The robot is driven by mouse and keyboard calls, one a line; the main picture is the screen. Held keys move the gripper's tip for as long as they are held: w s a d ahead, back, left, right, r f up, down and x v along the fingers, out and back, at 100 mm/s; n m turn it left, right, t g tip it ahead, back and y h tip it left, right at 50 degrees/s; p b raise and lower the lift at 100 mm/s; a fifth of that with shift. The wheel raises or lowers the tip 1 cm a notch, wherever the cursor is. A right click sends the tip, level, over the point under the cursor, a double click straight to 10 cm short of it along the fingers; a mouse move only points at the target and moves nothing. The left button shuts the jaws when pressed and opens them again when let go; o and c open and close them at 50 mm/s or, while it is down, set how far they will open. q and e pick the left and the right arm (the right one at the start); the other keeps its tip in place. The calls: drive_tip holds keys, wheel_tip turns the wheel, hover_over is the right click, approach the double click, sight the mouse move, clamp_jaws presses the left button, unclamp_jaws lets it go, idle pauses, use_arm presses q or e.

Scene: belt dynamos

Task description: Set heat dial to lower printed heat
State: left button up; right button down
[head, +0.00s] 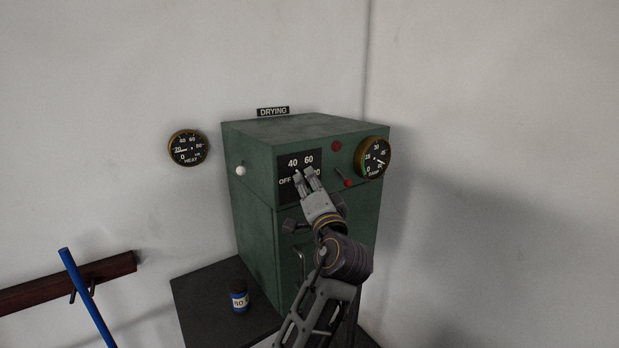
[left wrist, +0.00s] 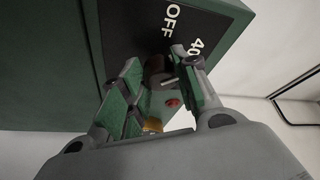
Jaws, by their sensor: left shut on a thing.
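The green drying cabinet (head: 255,215) carries a black dial plate (head: 284,170) printed OFF, 40, 60 and a partly hidden number at the right. My left gripper (head: 306,177) is at the middle of this plate and covers the heat dial in the head view. In the left wrist view, my left gripper (left wrist: 165,88) is shut on the dark heat dial (left wrist: 155,66), with a finger on each side. OFF and 40 show beyond it on the plate (left wrist: 140,25). Which number the dial points at is hidden. My right gripper is not in view.
A round HEAT gauge (head: 187,148) hangs on the wall at left; a DAMP gauge (head: 373,158) sits at the cabinet's right. A red-tipped lever (head: 345,181), red button (head: 336,146) and white knob (head: 240,170) are near. A labelled jar (head: 239,298) stands on the dark stand (head: 205,285).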

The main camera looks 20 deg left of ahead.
use_arm(q)
drive_tip(key=shift+r+m+h+p, duration=0.1)
drive_tip(key=shift+m+h+p, duration=0.3)
drive_tip(key=shift+m+p, duration=0.65)
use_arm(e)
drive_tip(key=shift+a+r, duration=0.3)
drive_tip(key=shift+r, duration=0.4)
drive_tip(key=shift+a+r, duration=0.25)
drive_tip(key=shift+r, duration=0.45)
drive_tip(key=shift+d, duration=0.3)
use_arm(q)
drive_tip(key=o, duration=1)
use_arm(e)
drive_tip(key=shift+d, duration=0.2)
use_arm(q)
drive_tip(key=shift+s+d, duration=0.1)
drive_tip(key=shift+s, duration=0.05)
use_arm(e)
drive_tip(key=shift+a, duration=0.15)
use_arm(q)
drive_tip(key=shift+v, duration=3.85)
